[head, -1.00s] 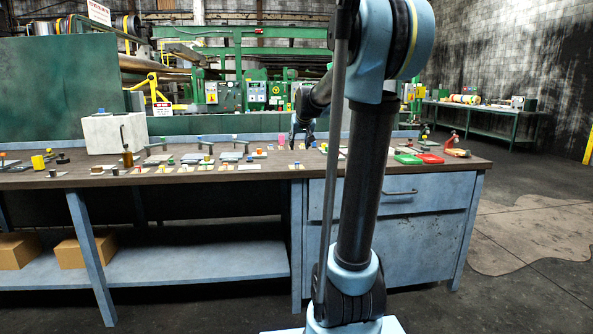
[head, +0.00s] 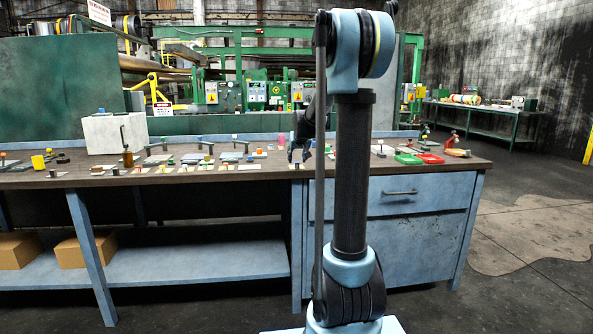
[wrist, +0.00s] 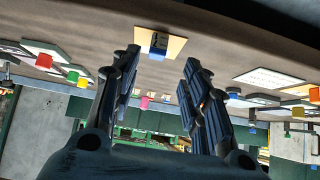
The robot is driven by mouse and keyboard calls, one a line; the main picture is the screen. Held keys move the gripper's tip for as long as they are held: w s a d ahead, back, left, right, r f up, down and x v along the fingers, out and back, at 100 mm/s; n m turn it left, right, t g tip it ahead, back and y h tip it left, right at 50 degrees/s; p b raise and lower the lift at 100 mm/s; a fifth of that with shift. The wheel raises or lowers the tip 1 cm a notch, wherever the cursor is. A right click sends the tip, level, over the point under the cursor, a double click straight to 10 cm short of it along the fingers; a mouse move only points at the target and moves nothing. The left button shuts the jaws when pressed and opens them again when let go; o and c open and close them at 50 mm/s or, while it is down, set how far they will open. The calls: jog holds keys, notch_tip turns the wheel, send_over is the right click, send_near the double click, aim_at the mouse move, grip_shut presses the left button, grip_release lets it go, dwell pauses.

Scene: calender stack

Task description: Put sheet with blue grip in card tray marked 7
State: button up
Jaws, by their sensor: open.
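A small tan sheet with a blue grip (wrist: 159,43) lies flat on the bench in the wrist view, just beyond and between my fingertips. In the head view the same sheet (head: 296,167) is near the bench's front edge. My gripper (wrist: 162,62) is open and empty, its two dark fingers apart on either side of the blue grip. In the head view my gripper (head: 299,154) hangs just above that sheet. Trays with white cards (wrist: 268,78) show to the side in the wrist view. Their markings are too small to read, so I cannot tell which is 7.
Several sheets with coloured grips lie along the brown bench top (head: 235,179). A green bin (head: 408,159) and a red bin (head: 430,159) are at the right.

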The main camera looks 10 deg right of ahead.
aim_at(296, 164)
jog(key=x, duration=0.3)
jog(key=shift+d+f, duration=0.25)
jog(key=shift+d, duration=0.05)
jog(key=shift+w+f, duration=0.45)
jog(key=shift+f, duration=0.05)
grip_shut()
